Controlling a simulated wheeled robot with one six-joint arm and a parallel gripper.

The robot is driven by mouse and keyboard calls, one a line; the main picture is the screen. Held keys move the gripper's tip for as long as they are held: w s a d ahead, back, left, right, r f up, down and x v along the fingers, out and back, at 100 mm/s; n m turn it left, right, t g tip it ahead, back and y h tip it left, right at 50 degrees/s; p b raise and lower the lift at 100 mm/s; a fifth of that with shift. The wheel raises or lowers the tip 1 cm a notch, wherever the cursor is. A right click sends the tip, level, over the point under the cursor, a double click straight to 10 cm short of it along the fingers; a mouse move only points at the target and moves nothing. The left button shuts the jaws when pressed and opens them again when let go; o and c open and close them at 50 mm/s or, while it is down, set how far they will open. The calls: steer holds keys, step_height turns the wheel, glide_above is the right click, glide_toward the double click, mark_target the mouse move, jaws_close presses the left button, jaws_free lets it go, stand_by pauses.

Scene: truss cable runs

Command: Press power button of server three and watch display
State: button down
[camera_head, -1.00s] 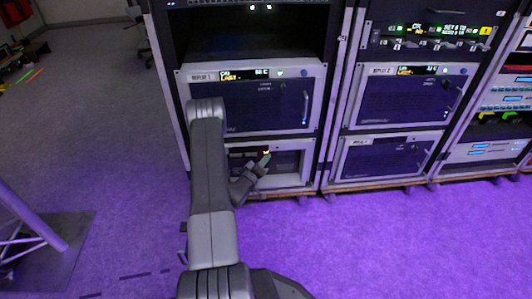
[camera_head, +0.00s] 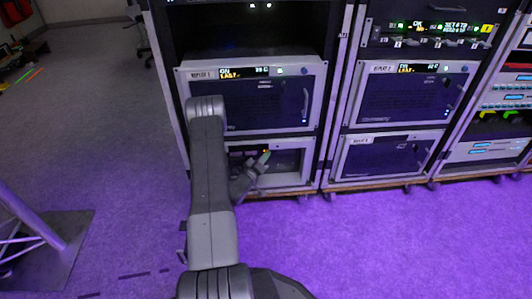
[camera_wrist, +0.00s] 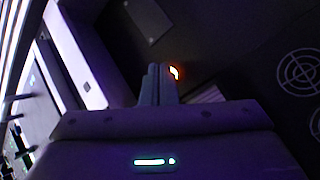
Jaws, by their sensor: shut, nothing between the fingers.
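My gripper (camera_head: 265,157) is shut and empty, reaching into the lower left rack unit (camera_head: 283,180). Its two fingers (camera_wrist: 157,86) are together in the wrist view. A small glowing orange-white light (camera_wrist: 174,72) is just right of the fingertips there; whether they touch it I cannot tell. Above, another server (camera_head: 258,106) has a lit display (camera_head: 243,72) with yellow and white text and a pale green lamp (camera_head: 280,71). Server labels are too small to read surely, so I cannot tell which is server three. My arm hides the lower unit's left part.
A second rack stands to the right, with an upper server (camera_head: 405,98) and a lower server (camera_head: 390,158). Rack frames sit on wheels. Purple floor in front is clear. A metal truss stand (camera_head: 30,230) is at the left. A fan-like grille (camera_wrist: 299,72) shows at the wrist view's right.

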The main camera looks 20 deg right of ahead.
steer(key=shift+w+d, duration=0.1)
steer(key=shift+w, duration=0.3)
stand_by(0.8)
steer(key=shift+s+b, duration=0.1)
steer(key=shift+b, duration=0.2)
steer(key=shift+s+a, duration=0.2)
steer(key=shift+s, duration=0.5)
steer(key=shift+s+a, duration=0.2)
steer(key=shift+s, duration=0.6)
steer(key=shift+s+a, duration=0.25)
steer(key=shift+s, duration=0.6)
steer(key=shift+s+a, duration=0.2)
steer(key=shift+s, duration=0.6)
steer(key=shift+w, duration=0.1)
steer(key=p, duration=0.1)
steer(key=w+p, duration=0.1)
steer(key=p, duration=0.1)
steer(key=shift+w+d+r, duration=0.25)
steer(key=shift+p, duration=0.4)
